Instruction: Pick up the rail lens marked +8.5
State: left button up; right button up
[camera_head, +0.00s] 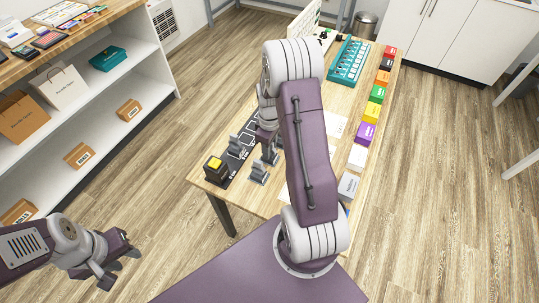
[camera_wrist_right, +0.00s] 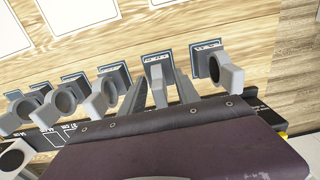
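Several grey rail lenses with round rims on upright stems stand in a row in the right wrist view, each with a small printed plate at its foot. The plates are too small to read, so I cannot tell which is marked +8.5. My right gripper (camera_wrist_right: 159,78) is open, its two fingers on either side of one rail lens (camera_wrist_right: 157,88), with gaps visible. Another rail lens (camera_wrist_right: 222,75) stands just right of it. In the head view a rail lens (camera_head: 258,174) shows near the table's front; my right arm hides much of the row. My left gripper (camera_head: 118,262) is open and empty, away from the table.
A black box with a yellow top (camera_head: 215,170) stands at the table's left corner. Coloured boxes (camera_head: 366,134) line the right edge, and a teal tray (camera_head: 348,62) lies at the back. White shelves (camera_head: 140,68) stand at left. Floor between shelves and table is clear.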

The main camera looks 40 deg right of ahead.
jog(key=shift+f, duration=0.2)
grip_shut()
jog(key=shift+r, duration=0.15)
jog(key=shift+r, duration=0.25)
jog(key=r, duration=0.4)
jog(key=shift+s+d, duration=0.15)
jog(key=shift+s, duration=0.05)
jog(key=s+d+r, duration=0.3)
jog(key=s+r, duration=0.3)
jog(key=s, duration=0.5)
jog(key=shift+r+p, duration=0.15)
jog(key=shift+p, duration=0.15)
